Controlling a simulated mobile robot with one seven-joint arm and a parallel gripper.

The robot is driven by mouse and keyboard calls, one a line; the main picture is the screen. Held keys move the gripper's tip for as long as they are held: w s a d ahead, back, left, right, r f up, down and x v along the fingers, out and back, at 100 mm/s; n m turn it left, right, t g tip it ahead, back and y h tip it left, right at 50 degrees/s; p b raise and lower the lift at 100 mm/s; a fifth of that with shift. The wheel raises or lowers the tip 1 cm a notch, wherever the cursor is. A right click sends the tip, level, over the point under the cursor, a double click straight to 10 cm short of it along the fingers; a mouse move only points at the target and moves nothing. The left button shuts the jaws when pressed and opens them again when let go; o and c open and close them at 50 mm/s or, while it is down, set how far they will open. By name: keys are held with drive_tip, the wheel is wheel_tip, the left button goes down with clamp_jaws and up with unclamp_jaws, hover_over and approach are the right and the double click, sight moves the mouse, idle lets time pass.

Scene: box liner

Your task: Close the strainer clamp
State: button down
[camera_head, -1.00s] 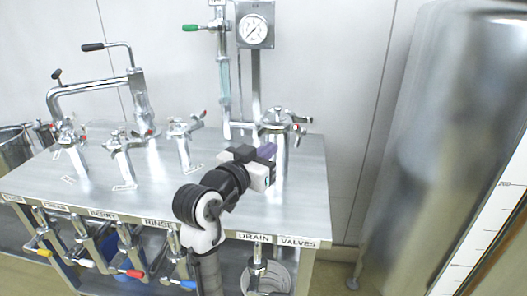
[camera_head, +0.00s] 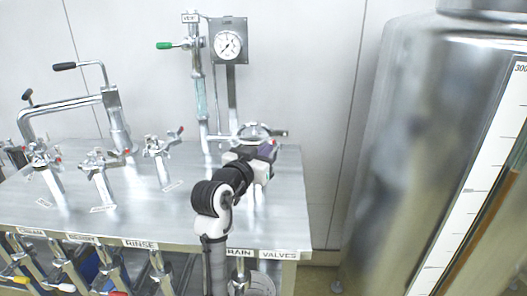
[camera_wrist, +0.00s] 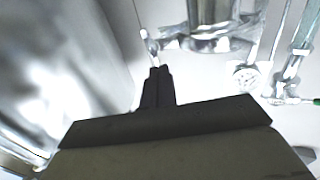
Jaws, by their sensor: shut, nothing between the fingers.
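The strainer clamp appears to be on the metal fitting (camera_head: 254,131) at the foot of the gauge pipe, with a thin lever (camera_head: 280,133) sticking out to the right. My gripper (camera_head: 266,153) is just in front of this fitting and hides its lower part. In the wrist view my gripper (camera_wrist: 157,72) is shut and empty, its tips just below a small lever end (camera_wrist: 151,44). That lever joins a shiny metal cylinder (camera_wrist: 209,22) with a band around it. I cannot tell whether the tips touch the lever, or how far the clamp is closed.
A pressure gauge (camera_head: 228,45) and a green-handled valve (camera_head: 170,45) rise behind. A large steel tank (camera_head: 425,150) stands at the right.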

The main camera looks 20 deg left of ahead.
drive_tip(key=w+d+n+y+p, duration=0.2)
drive_tip(key=w+d+y, duration=0.1)
drive_tip(key=w, duration=0.4)
drive_tip(key=shift+r+n+y, duration=0.15)
drive_tip(key=shift+n+y, duration=0.15)
drive_tip(key=shift+y, duration=0.2)
drive_tip(key=shift+d, duration=0.15)
drive_tip(key=shift+s, duration=0.1)
